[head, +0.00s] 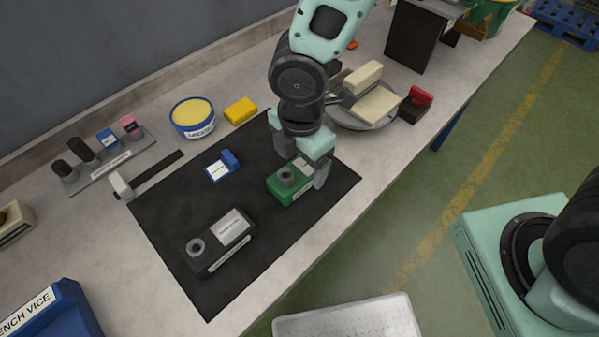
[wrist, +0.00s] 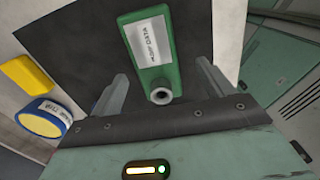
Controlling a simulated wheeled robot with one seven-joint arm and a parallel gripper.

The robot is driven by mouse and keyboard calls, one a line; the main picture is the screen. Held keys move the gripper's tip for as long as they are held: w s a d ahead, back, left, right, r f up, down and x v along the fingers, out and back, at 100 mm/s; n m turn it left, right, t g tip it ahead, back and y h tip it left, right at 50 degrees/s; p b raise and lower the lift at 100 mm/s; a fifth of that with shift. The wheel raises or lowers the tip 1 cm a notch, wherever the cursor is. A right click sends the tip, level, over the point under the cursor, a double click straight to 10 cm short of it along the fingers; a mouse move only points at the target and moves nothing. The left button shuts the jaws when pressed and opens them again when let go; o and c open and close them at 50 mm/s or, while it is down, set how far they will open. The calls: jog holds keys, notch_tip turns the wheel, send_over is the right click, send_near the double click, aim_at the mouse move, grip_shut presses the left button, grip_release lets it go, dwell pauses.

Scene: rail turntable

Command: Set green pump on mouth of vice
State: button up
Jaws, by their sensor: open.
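The green pump (head: 284,194) lies on the black mat (head: 200,264) with its round grey port up and a white label on top. In the wrist view the pump (wrist: 177,72) lies between the two fingers, with a gap on each side. My gripper (head: 302,170) is open around or just above it; the exact height is unclear. A blue block lettered "ENCH VICE" (head: 45,312) is cut off at the lower left of the head view. A cream two-block fixture (head: 374,104) on a round grey base stands behind my gripper; I cannot tell which is the vice.
A dark pump-like unit (head: 221,243) and a small blue part (head: 222,168) lie on the mat. A grease tub (head: 193,117), a yellow block (head: 240,110) and a tool rack (head: 105,160) stand toward the wall. A red-and-black item (head: 415,104) sits near the bench edge.

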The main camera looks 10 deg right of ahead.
aim_at(299, 170)
jog(key=f, duration=0.4)
jog(key=shift+w+a+f, duration=0.1)
jog(key=shift+w+f, duration=0.05)
jog(key=shift+w, duration=0.15)
jog(key=shift+c, duration=0.3)
jog(key=c, duration=1.5)
jog(key=shift+o, duration=0.2)
